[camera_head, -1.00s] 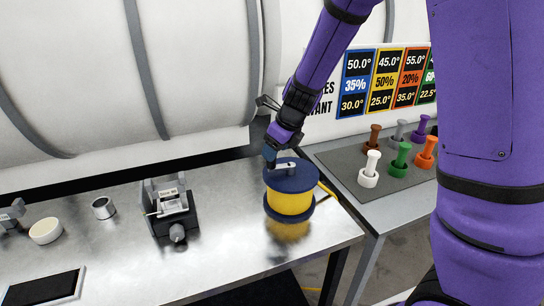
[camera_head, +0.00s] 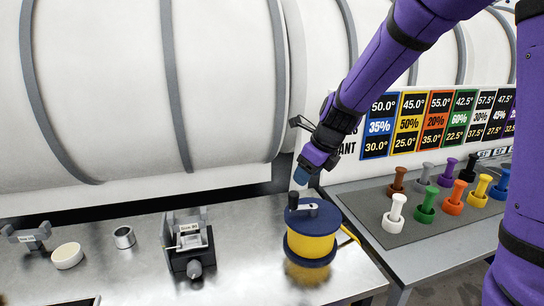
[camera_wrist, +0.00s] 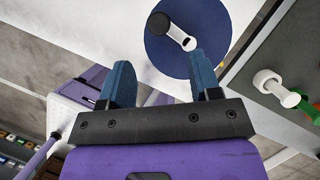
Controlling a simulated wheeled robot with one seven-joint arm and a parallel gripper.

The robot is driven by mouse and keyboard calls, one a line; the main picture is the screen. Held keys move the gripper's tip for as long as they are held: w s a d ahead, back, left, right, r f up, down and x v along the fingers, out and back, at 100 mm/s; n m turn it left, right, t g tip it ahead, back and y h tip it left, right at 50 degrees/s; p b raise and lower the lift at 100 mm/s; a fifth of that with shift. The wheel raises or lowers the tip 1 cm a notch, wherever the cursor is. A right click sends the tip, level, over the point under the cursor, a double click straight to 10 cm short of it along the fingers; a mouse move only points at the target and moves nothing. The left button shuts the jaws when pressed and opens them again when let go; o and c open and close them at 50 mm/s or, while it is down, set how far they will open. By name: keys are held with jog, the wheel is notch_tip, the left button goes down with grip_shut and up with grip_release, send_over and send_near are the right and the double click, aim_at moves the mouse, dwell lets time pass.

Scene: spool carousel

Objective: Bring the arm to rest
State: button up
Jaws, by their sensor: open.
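My gripper (camera_head: 301,176) hangs at the end of my purple arm, above and slightly behind the spool's top in the head view. In the wrist view my gripper (camera_wrist: 160,72) shows two blue fingers spread apart with nothing between them. The spool (camera_head: 312,246), yellow with dark blue flanges, stands upright on the metal table. A crank with a black knob (camera_head: 293,200) lies on its top. In the wrist view the blue spool top (camera_wrist: 178,55) lies beyond the fingers, partly behind the right one.
A clamp-like fixture (camera_head: 190,245), a metal ring (camera_head: 124,237) and a cream disc (camera_head: 68,256) stand left on the table. Several coloured pegs stand on a grey mat (camera_head: 385,225) at right. A temperature board (camera_head: 408,125) and a large white tank (camera_head: 130,90) are behind.

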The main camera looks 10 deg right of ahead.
jog(key=s+d+r+n+h, duration=0.1)
jog(key=s+r+n, duration=0.3)
jog(key=s+n, duration=0.5)
jog(key=s+d+r+n+t+h, duration=0.1)
jog(key=s+d+r+n, duration=0.3)
jog(key=s+n, duration=0.5)
jog(key=s+d+r+n, duration=0.2)
jog(key=s+r+n, duration=0.3)
jog(key=s+n, duration=0.4)
jog(key=shift+s+d+r+n+t+h, duration=0.2)
jog(key=shift+s+r+n+t+h, duration=0.15)
jog(key=shift+n, duration=0.25)
jog(key=o, duration=0.8)
